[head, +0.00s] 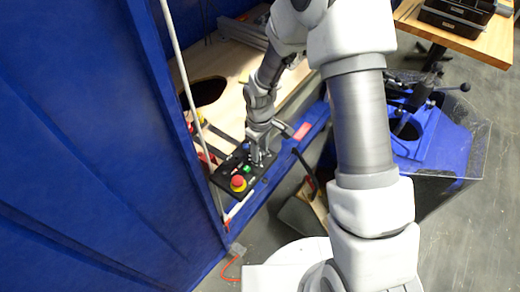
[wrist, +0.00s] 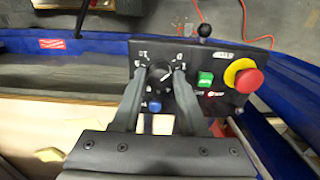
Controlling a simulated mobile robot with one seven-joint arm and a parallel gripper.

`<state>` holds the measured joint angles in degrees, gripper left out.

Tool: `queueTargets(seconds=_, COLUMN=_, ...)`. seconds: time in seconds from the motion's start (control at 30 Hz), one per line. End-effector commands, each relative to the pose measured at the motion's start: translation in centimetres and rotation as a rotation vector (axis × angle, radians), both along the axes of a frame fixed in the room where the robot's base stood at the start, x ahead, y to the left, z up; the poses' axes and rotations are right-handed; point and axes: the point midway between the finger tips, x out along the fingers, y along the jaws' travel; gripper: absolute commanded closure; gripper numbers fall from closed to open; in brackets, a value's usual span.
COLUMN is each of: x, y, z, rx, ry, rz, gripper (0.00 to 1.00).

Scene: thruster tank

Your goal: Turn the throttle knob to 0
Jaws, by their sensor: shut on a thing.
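The throttle knob (wrist: 160,73) is a round black dial on a black control panel (wrist: 225,55), with white markings around it. My gripper (wrist: 159,75) comes down over the panel with one finger on each side of the knob and is shut on it. The exact setting of the knob is too small to read. In the head view my gripper (head: 262,158) is at the far end of the black panel (head: 225,178), and the knob is hidden by it.
A red mushroom button on a yellow collar (wrist: 246,78) and a green button (wrist: 205,79) sit right of the knob. A blue button (wrist: 154,106) is beside it. A black-knobbed lever (wrist: 204,32) stands at the panel's edge. Blue tank walls (head: 100,130) rise at left.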

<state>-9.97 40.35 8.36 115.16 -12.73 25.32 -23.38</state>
Motion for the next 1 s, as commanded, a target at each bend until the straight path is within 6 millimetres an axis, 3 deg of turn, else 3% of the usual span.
queueTargets(seconds=0.57, x=-0.01, y=-0.01, z=0.01, rx=0.000, ry=0.000, rz=0.031, gripper=1.00)
queueTargets(seconds=0.6, x=-0.01, y=-0.01, z=0.01, rx=0.000, ry=0.000, rz=0.030, gripper=0.50)
queueTargets(seconds=0.7, x=-0.01, y=-0.01, z=0.00, rx=0.000, ry=0.000, rz=0.030, gripper=0.32)
queueTargets(seconds=0.73, x=-0.01, y=-0.01, z=0.00, rx=0.000, ry=0.000, rz=0.030, gripper=0.28)
queueTargets(seconds=1.0, x=0.01, y=-0.01, z=0.04, rx=0.000, ry=0.000, rz=0.029, gripper=0.28)
